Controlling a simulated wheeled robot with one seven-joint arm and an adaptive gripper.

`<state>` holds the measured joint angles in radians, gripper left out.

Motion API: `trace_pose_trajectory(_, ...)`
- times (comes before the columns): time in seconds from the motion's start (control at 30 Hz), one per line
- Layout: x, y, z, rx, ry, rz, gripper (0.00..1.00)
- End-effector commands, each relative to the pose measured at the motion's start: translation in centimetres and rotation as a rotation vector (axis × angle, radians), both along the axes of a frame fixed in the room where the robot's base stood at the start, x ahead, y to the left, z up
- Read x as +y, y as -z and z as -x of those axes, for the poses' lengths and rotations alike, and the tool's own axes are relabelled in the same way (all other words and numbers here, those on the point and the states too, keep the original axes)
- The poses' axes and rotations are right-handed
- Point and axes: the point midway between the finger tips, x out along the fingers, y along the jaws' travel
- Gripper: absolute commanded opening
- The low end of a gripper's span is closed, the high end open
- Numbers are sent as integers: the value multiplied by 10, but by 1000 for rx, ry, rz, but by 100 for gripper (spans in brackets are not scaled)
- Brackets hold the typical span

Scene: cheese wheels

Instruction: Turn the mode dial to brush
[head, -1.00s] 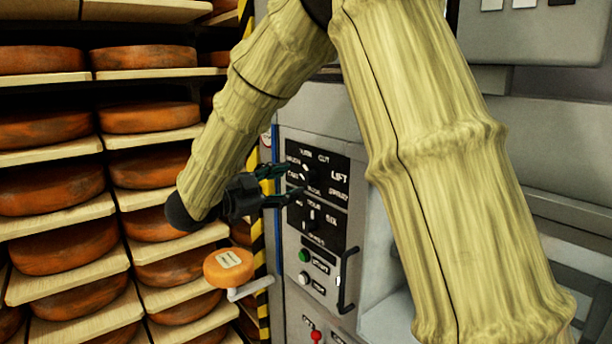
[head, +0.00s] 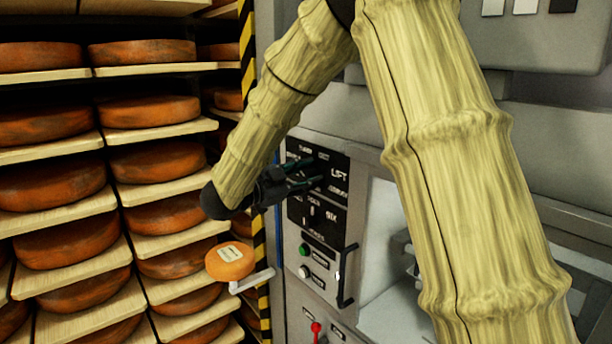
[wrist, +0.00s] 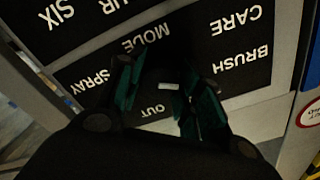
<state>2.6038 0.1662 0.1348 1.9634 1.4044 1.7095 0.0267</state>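The mode panel (head: 338,172) is a black plate with white lettering on the grey machine front. It also shows tilted in the wrist view (wrist: 240,62), with BRUSH at right, CARE above it, MODE at top, SPRAY at left and OUT low. The mode dial (wrist: 168,86) is dark, with a short white mark; its outline blends into the black plate, and I cannot tell which label it points at. My gripper (head: 312,172) is at the panel and hides the dial in the head view. In the wrist view its green-padded fingers are apart, one on either side of the dial; contact is unclear.
A second black panel marked SIX (head: 318,214) lies below, then a green button (head: 304,249) and a dark bar handle (head: 346,276). Shelves of cheese wheels (head: 158,163) fill the left.

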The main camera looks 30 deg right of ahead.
Motion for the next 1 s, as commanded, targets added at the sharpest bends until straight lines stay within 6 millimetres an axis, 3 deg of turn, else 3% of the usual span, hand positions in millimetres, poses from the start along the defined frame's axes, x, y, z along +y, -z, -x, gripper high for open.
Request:
trace_pose_trajectory(0.03,0,0,0,0,0,0,20)
trace_pose_trajectory(0.1,0,0,0,0,0,0,8)
trace_pose_trajectory(0.77,1,0,-1,110,-2,8,7)
trace_pose_trajectory(0.8,1,0,-1,110,-2,8,38)
trace_pose_trajectory(0.9,1,0,0,110,-1,8,53)
trace_pose_trajectory(1.0,0,0,0,110,-1,8,53)
